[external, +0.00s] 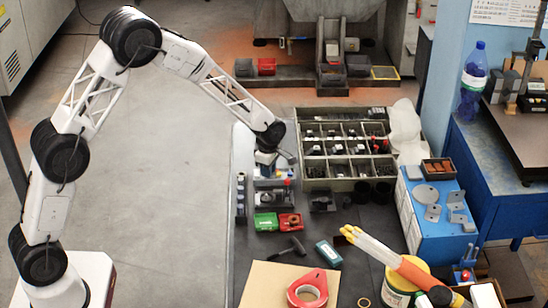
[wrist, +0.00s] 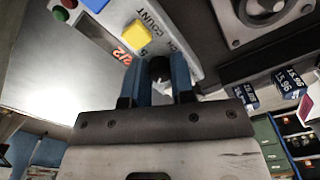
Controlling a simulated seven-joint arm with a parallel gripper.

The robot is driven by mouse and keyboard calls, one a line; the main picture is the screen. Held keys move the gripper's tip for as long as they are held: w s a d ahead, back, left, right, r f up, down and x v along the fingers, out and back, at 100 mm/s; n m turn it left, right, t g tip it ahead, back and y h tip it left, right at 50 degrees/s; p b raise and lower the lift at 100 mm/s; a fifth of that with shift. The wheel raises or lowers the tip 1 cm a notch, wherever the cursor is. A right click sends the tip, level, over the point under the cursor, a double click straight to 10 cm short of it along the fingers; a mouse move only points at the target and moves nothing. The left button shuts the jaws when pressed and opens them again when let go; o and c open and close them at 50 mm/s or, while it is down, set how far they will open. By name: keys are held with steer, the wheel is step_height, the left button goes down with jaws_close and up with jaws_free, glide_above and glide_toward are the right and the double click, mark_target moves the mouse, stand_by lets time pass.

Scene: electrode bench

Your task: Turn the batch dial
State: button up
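The counter panel (wrist: 150,22) shows in the wrist view, pale, with "COUNT" lettering, a yellow button (wrist: 136,40) and a lit red readout (wrist: 121,55). My gripper (wrist: 161,72) has its two blue fingers apart at the panel's lower edge. A dark rounded thing (wrist: 160,67), perhaps the batch dial, shows between the fingertips; I cannot tell whether they touch it. In the external view my gripper (external: 270,158) is low over the device at the left of the compartment tray. The arm hides much of the device there, and the dial cannot be made out.
A compartment tray (external: 301,184) stands close on the right. Green (external: 265,222) and red (external: 290,222) bins and a black-headed hammer (external: 295,246) lie in front. A blue box (external: 421,232) stands farther right. In the wrist view a dark square fixture (wrist: 268,50) is right of the fingers.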

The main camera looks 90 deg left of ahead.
jaws_close()
steer(key=shift+m, duration=0.8)
steer(key=o, duration=0.5)
jaws_free()
steer(key=shift+n, duration=0.4)
